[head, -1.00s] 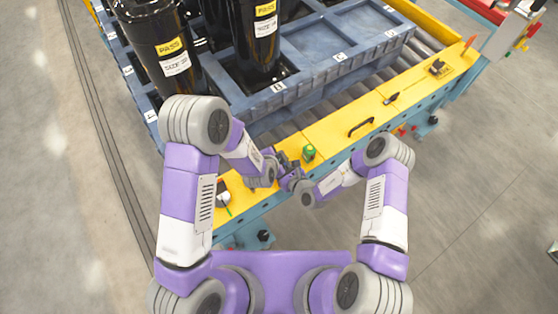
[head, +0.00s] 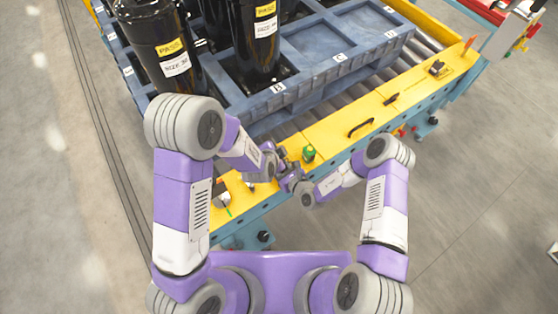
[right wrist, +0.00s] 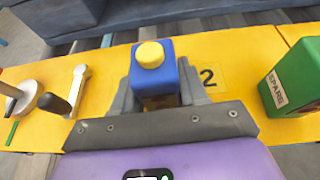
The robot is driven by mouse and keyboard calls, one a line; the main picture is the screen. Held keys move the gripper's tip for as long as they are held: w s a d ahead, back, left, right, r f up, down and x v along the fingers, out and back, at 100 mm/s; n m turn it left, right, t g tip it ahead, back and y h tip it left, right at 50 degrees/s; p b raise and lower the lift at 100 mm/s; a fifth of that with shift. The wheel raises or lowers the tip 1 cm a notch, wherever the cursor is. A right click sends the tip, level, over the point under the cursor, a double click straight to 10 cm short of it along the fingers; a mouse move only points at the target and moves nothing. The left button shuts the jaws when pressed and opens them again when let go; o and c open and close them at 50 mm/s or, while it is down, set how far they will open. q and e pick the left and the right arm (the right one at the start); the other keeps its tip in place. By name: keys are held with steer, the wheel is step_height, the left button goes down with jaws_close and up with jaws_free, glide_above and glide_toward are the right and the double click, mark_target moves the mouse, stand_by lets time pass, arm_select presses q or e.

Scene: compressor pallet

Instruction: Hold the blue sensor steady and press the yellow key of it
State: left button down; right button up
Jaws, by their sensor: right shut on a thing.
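The blue sensor (right wrist: 160,83) is a box with a round yellow key (right wrist: 150,54) on top, seen in the right wrist view. It stands upright on the yellow rail. My right gripper (right wrist: 158,90) is shut on it, with one grey finger on each side. In the head view my right gripper (head: 290,177) reaches the rail from the right, and the sensor is too small and covered to make out clearly. My left gripper (head: 280,155) is close beside it, just to its upper left. Its fingers are too small to read, and it does not show in the right wrist view.
A green box marked SPARE (right wrist: 296,78) stands on the yellow rail (head: 335,125), right of the sensor. Behind is a blue pallet (head: 320,80) with black cylinders (head: 255,45).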

steer(key=o, duration=1.2)
